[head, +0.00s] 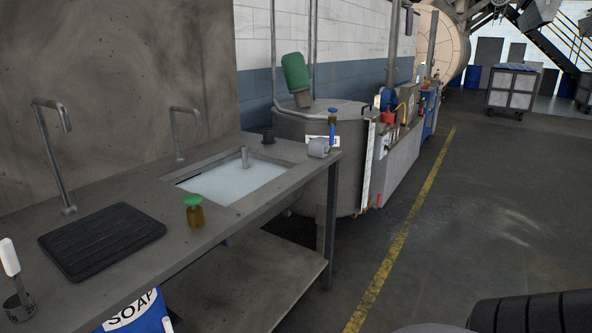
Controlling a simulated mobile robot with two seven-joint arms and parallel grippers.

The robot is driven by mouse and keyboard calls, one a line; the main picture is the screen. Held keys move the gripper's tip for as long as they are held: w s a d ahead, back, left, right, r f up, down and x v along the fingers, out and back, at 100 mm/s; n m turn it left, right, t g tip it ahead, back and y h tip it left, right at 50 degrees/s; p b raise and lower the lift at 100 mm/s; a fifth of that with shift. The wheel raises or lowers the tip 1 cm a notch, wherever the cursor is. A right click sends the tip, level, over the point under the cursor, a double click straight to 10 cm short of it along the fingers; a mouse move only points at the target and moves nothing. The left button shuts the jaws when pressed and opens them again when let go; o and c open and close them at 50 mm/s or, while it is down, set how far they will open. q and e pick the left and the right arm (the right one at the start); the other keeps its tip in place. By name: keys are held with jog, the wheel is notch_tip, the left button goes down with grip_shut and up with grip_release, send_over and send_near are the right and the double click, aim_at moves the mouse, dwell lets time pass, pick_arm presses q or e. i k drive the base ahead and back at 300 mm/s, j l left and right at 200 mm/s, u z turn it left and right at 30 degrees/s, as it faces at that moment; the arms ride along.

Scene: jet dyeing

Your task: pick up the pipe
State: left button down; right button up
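A short grey pipe-like cylinder (319,148) lies near the far right end of the metal counter (215,228). A thin grey upright tube (244,157) stands in the sink. I cannot tell for sure which of these is the pipe. Neither of my grippers is in view.
The sink (232,186) holds pale liquid. A black mat (102,240), a green-capped amber bottle (195,212), a dark cup (268,135) and a white-handled brush (10,258) are on the counter. Two taps rise behind. Open floor (470,220) lies to the right.

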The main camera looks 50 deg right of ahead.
aim_at(243, 149)
jog(key=z, duration=1.3)
jog(key=i+l, duration=1)
jog(key=l, duration=0.25)
jog(key=i+l+u, duration=0.1)
jog(key=i+l, duration=0.4)
jog(key=l, duration=0.1)
